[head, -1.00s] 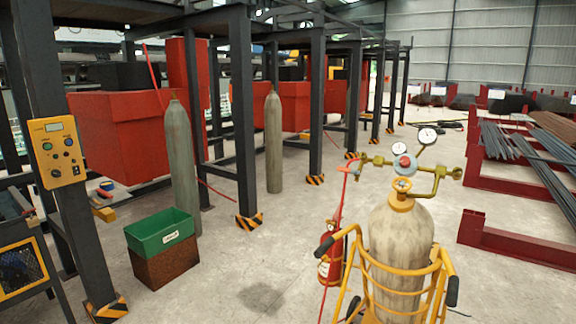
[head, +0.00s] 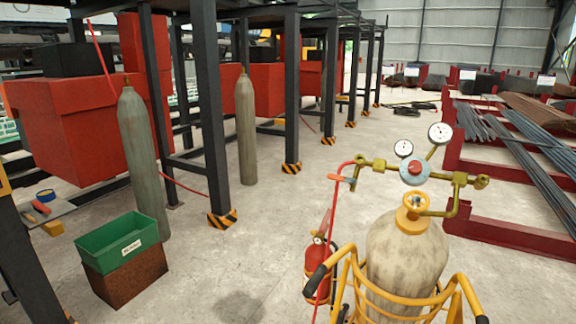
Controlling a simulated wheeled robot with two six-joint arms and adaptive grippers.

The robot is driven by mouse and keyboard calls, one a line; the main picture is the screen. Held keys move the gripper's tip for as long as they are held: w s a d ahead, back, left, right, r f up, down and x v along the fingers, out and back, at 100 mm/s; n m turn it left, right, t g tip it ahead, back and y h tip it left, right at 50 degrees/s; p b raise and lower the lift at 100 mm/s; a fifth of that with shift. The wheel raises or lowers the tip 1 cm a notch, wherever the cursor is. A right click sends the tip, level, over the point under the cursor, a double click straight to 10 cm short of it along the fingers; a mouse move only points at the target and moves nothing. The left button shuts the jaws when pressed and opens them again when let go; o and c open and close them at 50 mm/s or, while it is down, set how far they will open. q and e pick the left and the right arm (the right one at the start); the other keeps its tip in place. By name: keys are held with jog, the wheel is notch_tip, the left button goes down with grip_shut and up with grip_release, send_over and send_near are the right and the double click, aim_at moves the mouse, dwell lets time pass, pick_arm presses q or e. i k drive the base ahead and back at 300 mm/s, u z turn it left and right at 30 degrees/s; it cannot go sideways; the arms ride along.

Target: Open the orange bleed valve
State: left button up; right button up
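A gas cylinder (head: 405,250) stands upright in a yellow cart (head: 350,285) at the lower right of the head view. A brass regulator assembly with two round gauges (head: 440,133) sits on top of it. A small orange lever (head: 341,179) sticks out at the assembly's left end, beside the red hose; it looks like the bleed valve, but its position is too small to read. A yellow-orange handwheel (head: 417,202) is on the cylinder neck, and a red-centred knob (head: 415,169) is above it. Neither of my grippers is in view.
A red fire extinguisher (head: 318,265) stands left of the cart. A green bin on a brown box (head: 125,275) and two grey cylinders (head: 246,130) stand further left among dark steel posts. Red racks with rebar (head: 515,232) are at right. The concrete floor between is clear.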

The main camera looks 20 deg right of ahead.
aim_at(335, 178)
jog(key=z, duration=0.25)
jog(key=i, duration=0.95)
jog(key=z, duration=1.15)
jog(key=i, duration=0.45)
jog(key=z, duration=0.6)
